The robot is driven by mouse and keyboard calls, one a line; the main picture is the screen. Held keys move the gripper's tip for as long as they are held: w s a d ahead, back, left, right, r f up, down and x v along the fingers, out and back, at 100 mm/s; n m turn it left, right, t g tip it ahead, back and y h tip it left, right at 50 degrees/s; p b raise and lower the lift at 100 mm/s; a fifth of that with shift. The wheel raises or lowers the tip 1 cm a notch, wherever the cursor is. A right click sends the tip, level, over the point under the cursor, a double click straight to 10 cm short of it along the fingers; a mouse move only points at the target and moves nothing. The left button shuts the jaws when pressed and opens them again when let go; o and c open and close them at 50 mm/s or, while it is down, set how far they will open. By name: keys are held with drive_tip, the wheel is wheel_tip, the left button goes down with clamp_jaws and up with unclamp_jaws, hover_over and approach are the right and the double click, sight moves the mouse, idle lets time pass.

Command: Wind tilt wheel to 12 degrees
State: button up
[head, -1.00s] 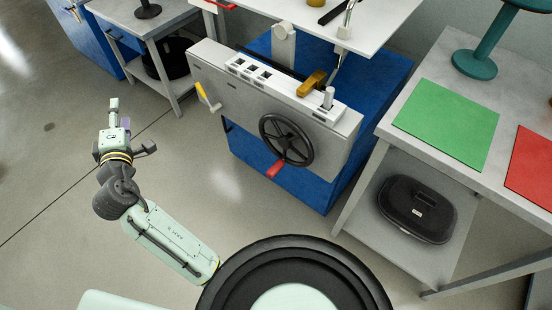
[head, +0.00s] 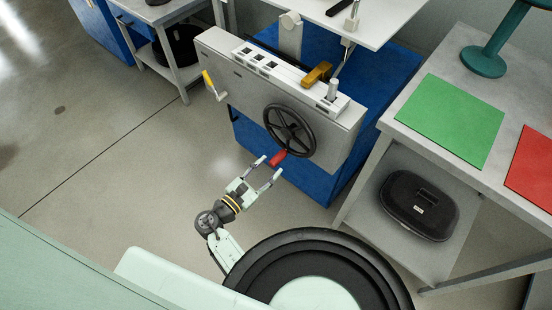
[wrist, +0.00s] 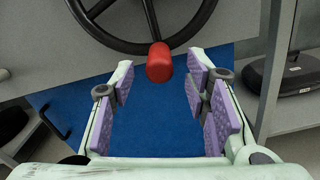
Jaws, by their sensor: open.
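The black spoked tilt wheel (head: 290,131) is on the front of the grey panel, with a red handle (head: 278,158) at its lower rim. My gripper (head: 271,165) is open, its two fingers pointing at the red handle. In the wrist view the red handle (wrist: 159,62) sits just beyond and between the purple-padded fingertips of my gripper (wrist: 158,88), with space on both sides. Only the lower part of the wheel (wrist: 146,45) shows there. I cannot read any tilt angle.
A yellow-handled crank (head: 213,85) sticks out at the panel's left. A yellow lever (head: 317,74) and a grey knob (head: 332,89) stand on top. A grey table (head: 388,120) with green and red mats is on the right.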

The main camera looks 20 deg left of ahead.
sight(281, 140)
drive_tip(key=shift+x, duration=2.05)
drive_tip(key=shift+c, duration=0.4)
clamp_jaws()
